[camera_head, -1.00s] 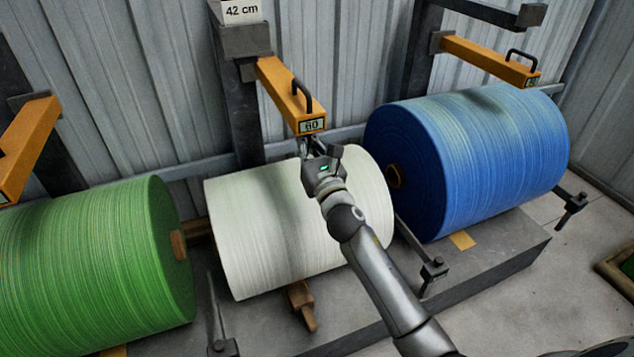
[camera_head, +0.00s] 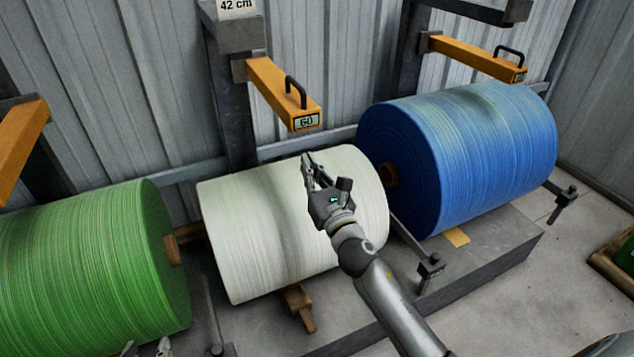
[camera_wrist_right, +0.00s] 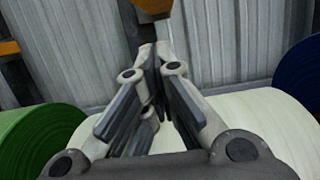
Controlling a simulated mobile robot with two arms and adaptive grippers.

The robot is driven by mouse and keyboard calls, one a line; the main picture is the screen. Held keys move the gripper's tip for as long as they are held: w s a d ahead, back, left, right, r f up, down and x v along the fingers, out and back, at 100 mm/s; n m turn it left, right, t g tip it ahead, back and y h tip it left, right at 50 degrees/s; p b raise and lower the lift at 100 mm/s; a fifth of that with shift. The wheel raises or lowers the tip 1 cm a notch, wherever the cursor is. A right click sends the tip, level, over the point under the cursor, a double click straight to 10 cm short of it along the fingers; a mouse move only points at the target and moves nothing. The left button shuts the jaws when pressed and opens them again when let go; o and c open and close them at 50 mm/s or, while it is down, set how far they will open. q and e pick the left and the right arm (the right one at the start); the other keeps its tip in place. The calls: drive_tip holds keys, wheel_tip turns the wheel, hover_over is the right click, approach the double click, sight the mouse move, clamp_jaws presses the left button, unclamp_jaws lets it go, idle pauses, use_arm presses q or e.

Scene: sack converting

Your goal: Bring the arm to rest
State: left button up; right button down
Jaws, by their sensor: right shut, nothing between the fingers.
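My right gripper (camera_head: 308,162) is shut and empty. In the head view it points up and away, in front of the white roll (camera_head: 255,235) and below the orange arm marked 60 (camera_head: 272,85). In the right wrist view its fingers (camera_wrist_right: 153,55) meet at the tips, with the white roll (camera_wrist_right: 265,115) behind. A small part of my left gripper (camera_head: 147,349) shows at the bottom left edge. Most of it is out of frame, so I cannot tell its state.
A green roll (camera_head: 85,265) lies on the left and a blue roll (camera_head: 460,155) on the right. Another orange arm (camera_head: 475,58) hangs above the blue roll. A dark bracket (camera_head: 430,270) stands right of my right forearm. Bare floor (camera_head: 530,300) shows at the lower right.

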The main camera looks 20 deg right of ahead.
drive_tip(key=shift+v, duration=2.1)
